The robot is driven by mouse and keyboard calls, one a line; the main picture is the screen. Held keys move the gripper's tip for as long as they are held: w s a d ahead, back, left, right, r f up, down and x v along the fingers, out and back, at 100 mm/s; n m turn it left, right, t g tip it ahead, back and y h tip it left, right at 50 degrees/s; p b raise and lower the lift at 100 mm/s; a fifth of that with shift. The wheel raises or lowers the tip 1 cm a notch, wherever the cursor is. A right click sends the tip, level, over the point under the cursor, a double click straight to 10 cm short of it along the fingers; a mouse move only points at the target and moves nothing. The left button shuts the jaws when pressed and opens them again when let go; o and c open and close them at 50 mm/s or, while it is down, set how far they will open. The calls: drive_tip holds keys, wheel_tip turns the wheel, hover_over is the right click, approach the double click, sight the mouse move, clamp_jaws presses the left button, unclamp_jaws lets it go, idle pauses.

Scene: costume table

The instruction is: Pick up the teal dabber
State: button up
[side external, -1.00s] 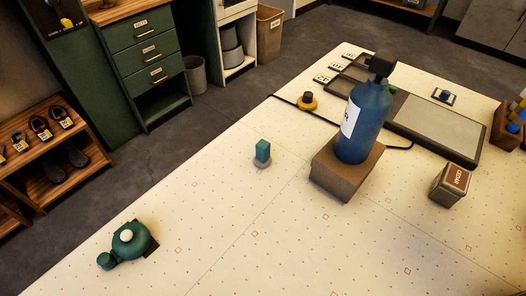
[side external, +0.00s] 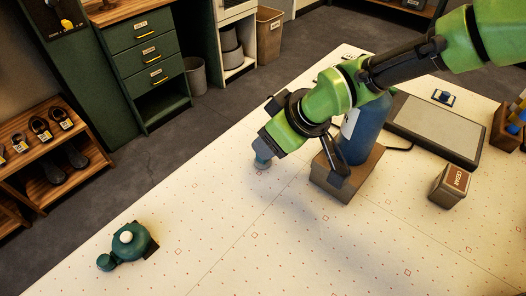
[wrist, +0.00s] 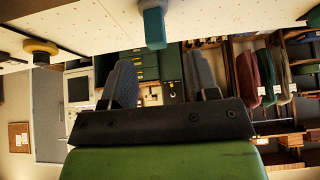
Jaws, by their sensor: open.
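A blue bottle (side external: 367,130) stands on a cardboard block (side external: 333,181) close beside my arm. A small labelled box (side external: 449,187) and a grey pad (side external: 440,125) lie farther right. A dark teal round pot (side external: 127,241) sits at the lower left. The front table surface is clear.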

drive_tip(key=shift+d+x, duration=0.15)
drive_tip(key=shift+x, duration=1.5)
drive_tip(key=shift+d+x, duration=0.15)
drive_tip(key=shift+x, duration=1.5)
drive_tip(key=shift+f, duration=0.1)
clamp_jaws()
